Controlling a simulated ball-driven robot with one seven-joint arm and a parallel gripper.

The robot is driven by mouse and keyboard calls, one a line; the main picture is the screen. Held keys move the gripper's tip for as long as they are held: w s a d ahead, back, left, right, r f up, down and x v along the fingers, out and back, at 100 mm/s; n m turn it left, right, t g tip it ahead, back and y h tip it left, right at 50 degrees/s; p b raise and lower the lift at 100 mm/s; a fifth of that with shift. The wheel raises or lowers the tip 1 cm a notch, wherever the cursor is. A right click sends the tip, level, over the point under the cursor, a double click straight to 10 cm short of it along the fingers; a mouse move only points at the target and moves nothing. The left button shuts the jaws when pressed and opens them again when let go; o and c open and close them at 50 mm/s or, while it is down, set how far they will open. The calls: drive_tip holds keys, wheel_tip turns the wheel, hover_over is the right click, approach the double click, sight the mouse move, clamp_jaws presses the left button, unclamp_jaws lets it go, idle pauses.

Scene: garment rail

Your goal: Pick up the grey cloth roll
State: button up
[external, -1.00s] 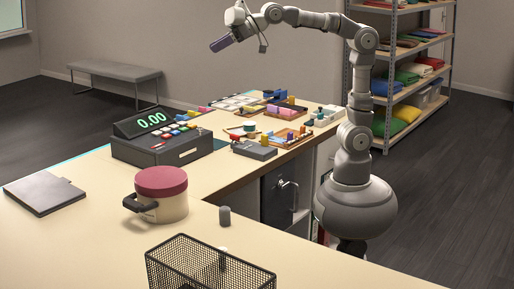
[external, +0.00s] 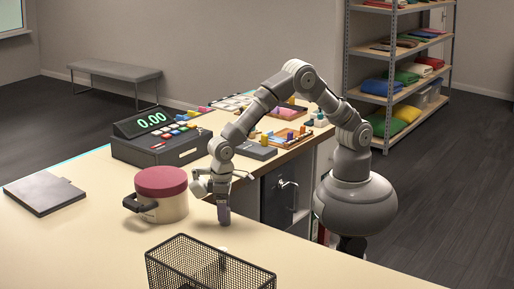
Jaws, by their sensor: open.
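My gripper (external: 223,218) points straight down at the counter, just right of the lidded pot. Its jaws are open. The small upright grey cylinder, which looks like the grey cloth roll, stood at this spot in the earlier view. It is now hidden by my gripper's fingers, so I cannot tell whether they touch it.
The cream pot (external: 172,207) with a dark red lid stands close to my gripper's left. A black wire basket (external: 185,268) is in front, with a small pale-topped piece (external: 223,250) at its far rim. A cash register (external: 160,140) stands behind. Bare counter (external: 90,235) lies left.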

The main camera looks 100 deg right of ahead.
wheel_tip(320, 180, down, 3)
drive_tip(key=shift+r+b, duration=0.1)
drive_tip(key=shift+b, duration=0.2)
drive_tip(key=shift+r, duration=0.1)
drive_tip(key=c, duration=1.1)
drive_tip(key=shift+r, duration=0.1)
